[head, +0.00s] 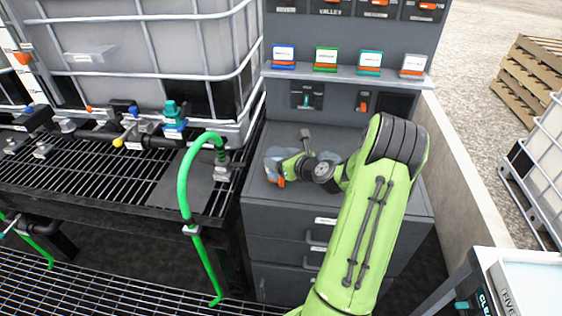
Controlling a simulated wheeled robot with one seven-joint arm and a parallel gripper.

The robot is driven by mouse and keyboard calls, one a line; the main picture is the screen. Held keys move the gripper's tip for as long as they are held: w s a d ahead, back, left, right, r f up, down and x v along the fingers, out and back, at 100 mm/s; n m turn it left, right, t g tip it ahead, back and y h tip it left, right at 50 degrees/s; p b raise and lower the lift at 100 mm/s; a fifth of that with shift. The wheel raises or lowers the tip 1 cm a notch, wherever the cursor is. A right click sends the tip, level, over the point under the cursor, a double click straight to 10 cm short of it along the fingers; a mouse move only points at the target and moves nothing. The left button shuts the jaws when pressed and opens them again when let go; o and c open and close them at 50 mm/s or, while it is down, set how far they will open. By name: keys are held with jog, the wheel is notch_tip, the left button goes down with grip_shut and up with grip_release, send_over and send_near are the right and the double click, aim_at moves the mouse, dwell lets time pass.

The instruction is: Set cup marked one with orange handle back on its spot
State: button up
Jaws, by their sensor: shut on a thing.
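My gripper (280,168) is low over the grey top of the drawer cabinet (258,200), towards its left side. It is shut on a small pale grey thing with an orange part, which looks like the cup with the orange handle (281,181). My gripper and wrist hide much of it, and no mark "one" can be read. I cannot tell whether the cup touches the cabinet top. No marked spot for it can be made out.
Blue (283,57), green (326,60), teal (369,63) and pale (413,67) items stand on the shelf behind. A large caged tank (150,60) and a green hose (184,180) are at left. My arm covers the cabinet's right side.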

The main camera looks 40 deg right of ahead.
jog(key=shift+r, duration=0.1)
jog(key=o, duration=1.7)
